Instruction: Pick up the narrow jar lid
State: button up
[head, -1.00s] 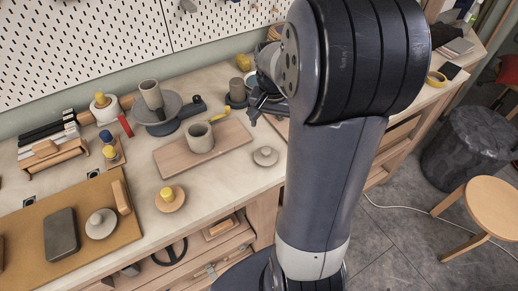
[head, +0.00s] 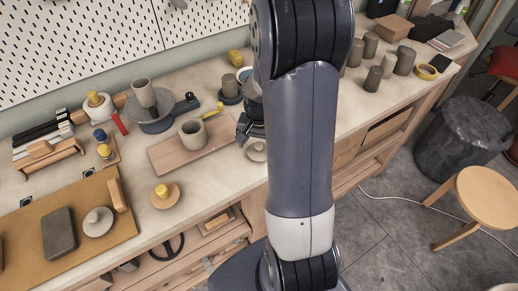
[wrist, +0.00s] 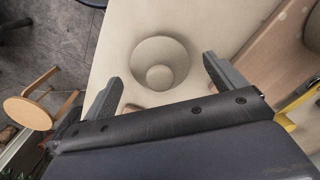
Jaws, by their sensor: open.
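A round grey-beige lid with a small knob (wrist: 158,50) lies on the bare benchtop. In the head view this lid (head: 257,152) shows right of the wooden board, partly covered by my arm. My gripper (wrist: 163,74) is open and empty, with its two fingers on either side of the lid in the wrist picture. In the head view my gripper (head: 246,134) is just above and behind the lid, partly hidden by my arm. I cannot tell its height above the lid. Another knobbed lid (head: 98,221) lies on the brown mat at left.
A wooden board (head: 165,158) with a grey cup (head: 192,134) stands close to the left of the lid. A wooden disc with a yellow knob (head: 165,195) lies nearer the front edge. Several grey cylinders (head: 373,79) stand at right. Bare benchtop lies in front of the board.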

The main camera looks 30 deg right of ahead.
aim_at(259, 145)
jog(key=shift+f, duration=0.45)
jog(key=shift+c, duration=0.5)
jog(key=c, duration=1)
notch_tip(259, 145, up, 10)
jog(key=shift+r+b, duration=0.1)
jog(key=shift+b, duration=0.35)
jog(key=o, duration=0.4)
jog(key=c, duration=0.4)
